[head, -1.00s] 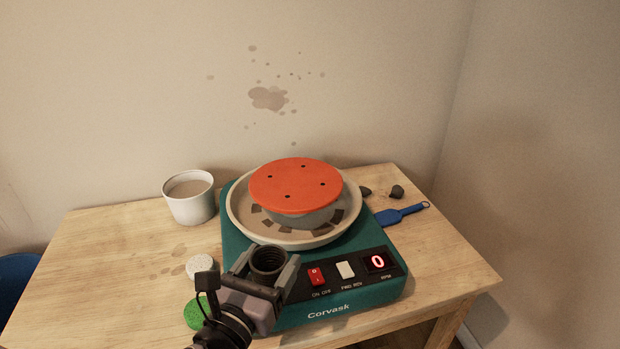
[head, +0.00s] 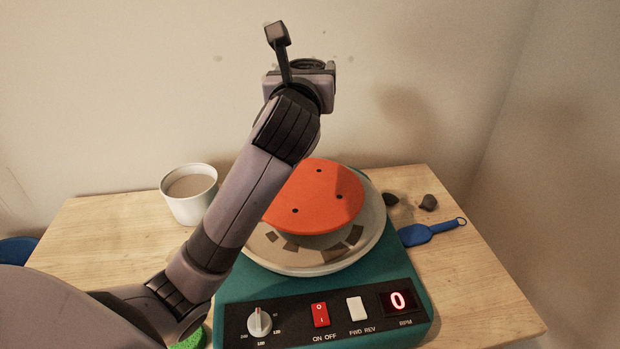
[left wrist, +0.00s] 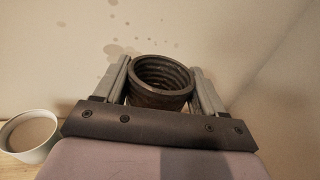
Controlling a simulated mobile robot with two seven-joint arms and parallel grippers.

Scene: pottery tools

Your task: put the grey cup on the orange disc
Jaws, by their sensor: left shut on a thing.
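The grey cup (left wrist: 160,98) is dark, ribbed and open at the top. In the left wrist view it sits upright between the two fingers of my left gripper (left wrist: 162,80), which is shut on it. In the head view my left gripper (head: 304,73) is high in front of the wall, and only the rim of the cup (head: 307,64) shows. The orange disc (head: 318,203) is flat, with several small dark holes, and is empty. It sits on the wheel in the middle of the table. My arm covers its left part. My right gripper is not in view.
The teal wheel base (head: 400,277) has a knob, switches and a display reading 0. A pale splash pan (head: 372,225) surrounds the disc. A white bucket (head: 189,195) stands left, a blue tool (head: 430,233) and dark lumps lie right. A green sponge (head: 190,342) is partly hidden.

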